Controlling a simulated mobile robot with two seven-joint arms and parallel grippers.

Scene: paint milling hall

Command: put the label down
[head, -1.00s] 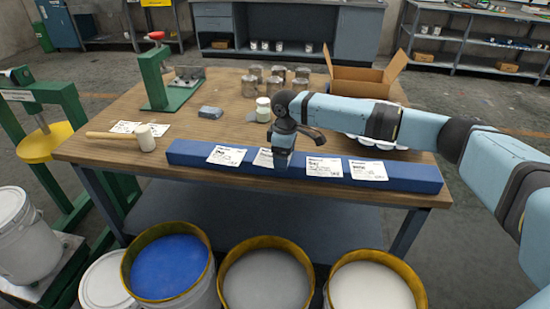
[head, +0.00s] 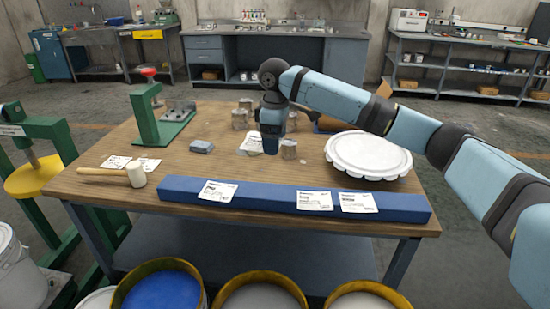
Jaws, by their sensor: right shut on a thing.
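My right gripper (head: 270,151) is over the wooden table, behind the blue bar, pointing down. It is shut on a white label (head: 251,145), which shows to the left of the fingers. The gripper hides part of the label, and I cannot tell whether the label touches the table. Three more white labels lie on the blue bar (head: 265,196): one at its left (head: 217,191) and two towards its right (head: 314,200) (head: 357,202). My left gripper is not in view.
The table (head: 225,165) also holds metal cans (head: 240,119), a white scalloped lid (head: 367,155), a grey block (head: 201,147), a mallet (head: 135,175), papers (head: 147,165) and a green stand (head: 150,120). A can (head: 288,149) is close right of the gripper. Paint buckets (head: 160,290) stand in front.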

